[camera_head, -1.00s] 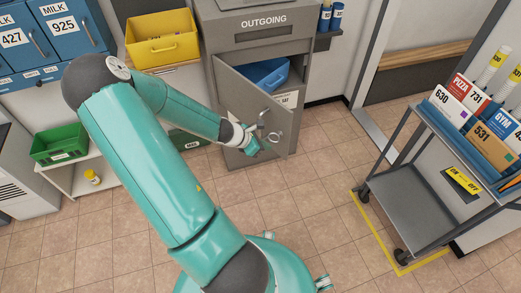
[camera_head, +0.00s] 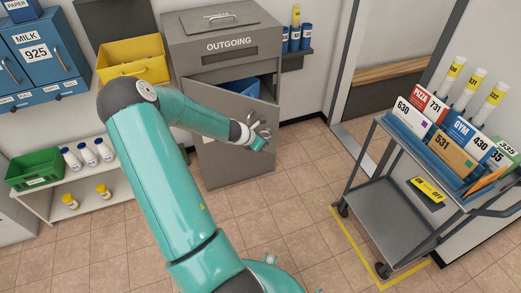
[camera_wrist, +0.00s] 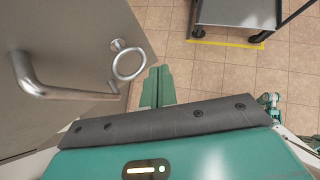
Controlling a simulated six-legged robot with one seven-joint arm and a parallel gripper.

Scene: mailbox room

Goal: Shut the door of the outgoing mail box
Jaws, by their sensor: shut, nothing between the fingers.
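The outgoing mail box (camera_head: 222,68) is a grey cabinet labelled OUTGOING, at the upper middle of the head view. Its grey door (camera_head: 228,163) stands partly open, swung out toward the right, and a blue bin (camera_head: 239,87) shows behind its top edge. In the wrist view the door (camera_wrist: 60,30) fills the left, with a metal handle (camera_wrist: 62,92) and a ring (camera_wrist: 129,63) near its edge. My gripper (camera_head: 260,143) is shut and empty, by the door's free edge. Its fingers (camera_wrist: 157,82) show beside the ring; I cannot tell whether they touch the door.
A grey cart (camera_head: 392,203) with mail stands at the right inside yellow floor tape. A shelf (camera_head: 90,193) with a green crate (camera_head: 35,168) and a yellow bin (camera_head: 133,60) are at the left. The tiled floor (camera_head: 290,225) between box and cart is clear.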

